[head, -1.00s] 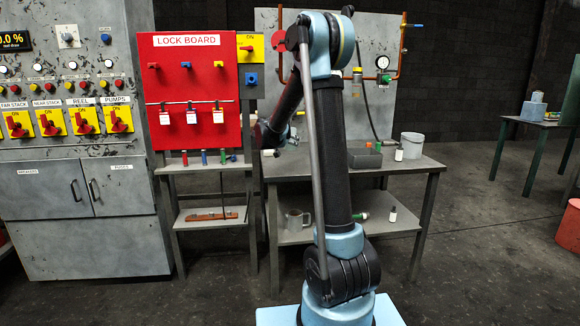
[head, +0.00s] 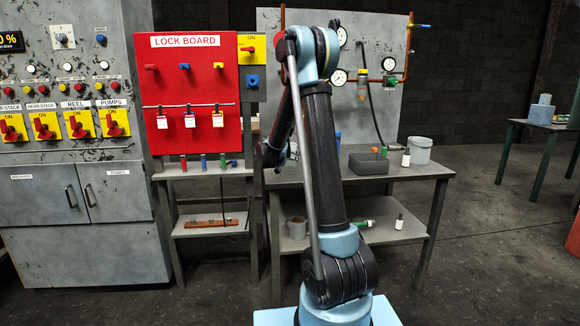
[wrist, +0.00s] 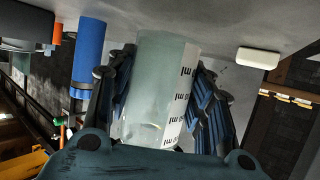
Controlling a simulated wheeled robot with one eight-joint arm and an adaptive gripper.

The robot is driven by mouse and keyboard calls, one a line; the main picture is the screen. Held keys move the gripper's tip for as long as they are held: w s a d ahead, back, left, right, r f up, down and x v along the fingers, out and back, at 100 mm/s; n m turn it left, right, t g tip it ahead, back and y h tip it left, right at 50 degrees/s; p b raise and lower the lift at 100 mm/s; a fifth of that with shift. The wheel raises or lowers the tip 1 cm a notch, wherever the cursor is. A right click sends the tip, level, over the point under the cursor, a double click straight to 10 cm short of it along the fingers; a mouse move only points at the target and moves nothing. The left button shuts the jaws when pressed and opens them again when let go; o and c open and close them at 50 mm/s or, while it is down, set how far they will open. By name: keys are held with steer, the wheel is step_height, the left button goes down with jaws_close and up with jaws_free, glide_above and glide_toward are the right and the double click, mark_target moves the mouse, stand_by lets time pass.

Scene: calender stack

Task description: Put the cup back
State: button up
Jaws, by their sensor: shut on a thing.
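My gripper (wrist: 160,75) is shut on a translucent cup (wrist: 153,85) with dark "ml" markings on a white strip. The fingers press on the left and right sides of the cup in the wrist view. A grey surface lies behind it; I cannot tell whether the cup touches it. In the head view my arm hides the gripper and the held cup. A separate grey mug (head: 296,228) sits on the lower shelf of the workbench.
In the wrist view a blue cylinder (wrist: 88,52) stands close left of the cup, and a white block (wrist: 258,57) lies right. The workbench (head: 430,171) holds a dark grey block (head: 369,164), a small bottle (head: 406,158) and a bucket (head: 419,150). A red lock board (head: 190,85) stands left.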

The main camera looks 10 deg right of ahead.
mark_target(290, 163)
steer(key=shift+f, duration=1.8)
steer(key=o, duration=1.2)
steer(key=shift+o, duration=0.2)
